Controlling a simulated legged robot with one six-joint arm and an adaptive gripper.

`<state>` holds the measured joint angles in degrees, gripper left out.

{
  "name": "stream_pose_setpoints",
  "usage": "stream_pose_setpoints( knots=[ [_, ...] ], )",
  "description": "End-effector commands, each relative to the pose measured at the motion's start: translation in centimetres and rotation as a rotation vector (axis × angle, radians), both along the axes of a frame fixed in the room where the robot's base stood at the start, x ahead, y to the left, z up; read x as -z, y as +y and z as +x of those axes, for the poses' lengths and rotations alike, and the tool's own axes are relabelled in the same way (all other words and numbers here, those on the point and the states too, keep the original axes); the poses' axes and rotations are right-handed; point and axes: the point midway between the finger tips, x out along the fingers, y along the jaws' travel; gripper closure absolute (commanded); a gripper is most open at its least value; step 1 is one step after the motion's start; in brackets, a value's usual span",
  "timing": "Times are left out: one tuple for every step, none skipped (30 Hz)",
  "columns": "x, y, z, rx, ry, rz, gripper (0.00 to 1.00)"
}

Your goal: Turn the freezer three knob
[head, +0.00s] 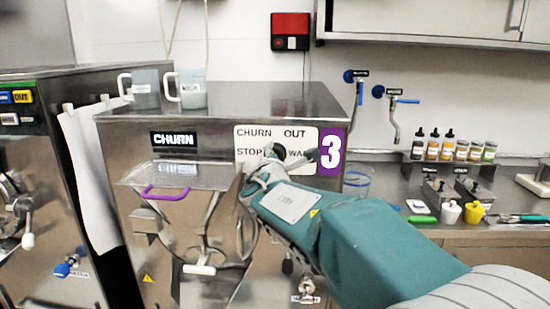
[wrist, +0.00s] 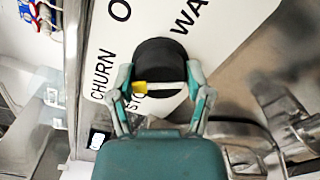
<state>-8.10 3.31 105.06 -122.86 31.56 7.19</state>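The freezer three knob (wrist: 160,60) is a round black knob with a light bar and a yellow patch, on the white label panel in the wrist view. My gripper (wrist: 160,78) has one finger on each side of it, and I see no clear gap between the fingers and the knob. In the head view my gripper (head: 268,168) is at the label panel (head: 305,134) of the freezer marked with a purple 3 (head: 331,151). There the gripper hides most of the knob and some lettering. The panel reads CHURN, OUT, STOP and part of another word.
Two mugs (head: 142,88) stand on top of the freezer. A clear lid with a purple handle (head: 166,193) and a spout with a white-handled lever (head: 199,269) are below the panel. Another freezer (head: 52,130) stands at the left. A counter (head: 395,185) with bottles and a tap is at the right.

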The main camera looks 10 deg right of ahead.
Motion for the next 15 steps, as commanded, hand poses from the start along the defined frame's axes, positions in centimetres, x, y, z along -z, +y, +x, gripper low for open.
stream_pose_setpoints(
  knots=[
    [0.20, 0.00, 0.03, 0.000, 0.004, 0.000, 0.18],
    [0.20, 0.00, 0.03, 0.000, 0.004, 0.000, 0.04],
    [0.19, 0.01, 0.03, 0.000, 0.004, 0.000, 0.00],
    [0.18, 0.00, 0.03, 0.000, 0.004, 0.000, 0.00],
    [0.17, 0.00, 0.03, 0.000, 0.004, 0.000, 0.00],
    [0.14, 0.00, 0.02, 0.000, 0.002, 0.000, 0.00],
    [0.13, 0.00, 0.02, 0.000, 0.002, 0.000, 0.00],
    [0.12, 0.00, 0.02, 0.000, 0.002, 0.000, 0.00],
    [0.12, 0.00, 0.02, 0.000, 0.002, 0.000, 0.00],
    [0.10, -0.01, 0.02, 0.000, 0.002, 0.000, 0.00],
    [0.09, 0.00, 0.01, 0.000, 0.002, 0.000, 0.00],
    [0.09, -0.01, 0.01, 0.000, 0.002, -0.001, 0.00],
    [0.08, 0.00, 0.01, 0.000, 0.002, -0.001, 0.00],
    [0.08, 0.00, 0.00, 0.000, 0.002, -0.001, 0.00],
    [0.06, 0.02, -0.05, 0.000, 0.002, -0.001, 0.00]
  ],
)
